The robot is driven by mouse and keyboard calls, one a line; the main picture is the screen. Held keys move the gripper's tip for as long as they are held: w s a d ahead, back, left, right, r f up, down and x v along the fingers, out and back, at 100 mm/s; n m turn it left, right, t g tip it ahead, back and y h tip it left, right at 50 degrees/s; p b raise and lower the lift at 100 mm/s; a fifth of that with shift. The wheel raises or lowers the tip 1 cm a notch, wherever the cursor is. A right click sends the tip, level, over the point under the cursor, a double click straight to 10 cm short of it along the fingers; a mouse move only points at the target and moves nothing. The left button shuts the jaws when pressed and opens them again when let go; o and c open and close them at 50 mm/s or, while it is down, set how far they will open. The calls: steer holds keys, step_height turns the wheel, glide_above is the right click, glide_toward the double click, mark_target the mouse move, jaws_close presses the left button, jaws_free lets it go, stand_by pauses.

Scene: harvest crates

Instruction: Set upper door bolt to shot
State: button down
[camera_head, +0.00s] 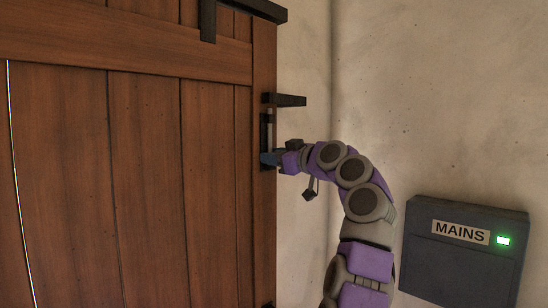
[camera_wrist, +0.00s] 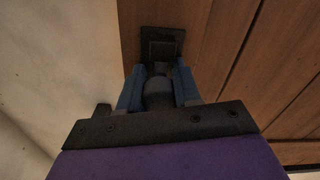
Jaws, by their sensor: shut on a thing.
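The wooden door (camera_head: 145,170) fills the left of the head view. A black bolt fitting (camera_head: 267,128) runs upright near its right edge, with a black bracket (camera_head: 289,100) at its upper end reaching right past the door's edge. My gripper (camera_head: 268,158) is at the lower part of this fitting and hides some of it. In the wrist view, the blue fingers of my gripper (camera_wrist: 158,82) are shut on a dark rounded bolt knob (camera_wrist: 158,93). A black plate (camera_wrist: 162,42) on the door lies just beyond the fingertips. Whether the bolt is shot is unclear.
A black bar (camera_head: 255,8) crosses the door's top right corner, with a short black piece hanging below. A dark box marked MAINS (camera_head: 465,250) with a lit green light is on the wall at lower right. Bare wall (camera_head: 430,100) lies right of the door.

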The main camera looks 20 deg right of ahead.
mark_target(271, 135)
step_height(271, 135, up, 5)
steer(key=p, duration=0.4)
steer(key=shift+s+r, duration=0.1)
steer(key=shift+r, duration=0.1)
steer(key=c, duration=1.2)
jaws_free()
steer(key=o, duration=0.4)
steer(key=shift+d+f, duration=0.1)
steer(key=shift+d, duration=0.05)
steer(key=shift+f, duration=0.1)
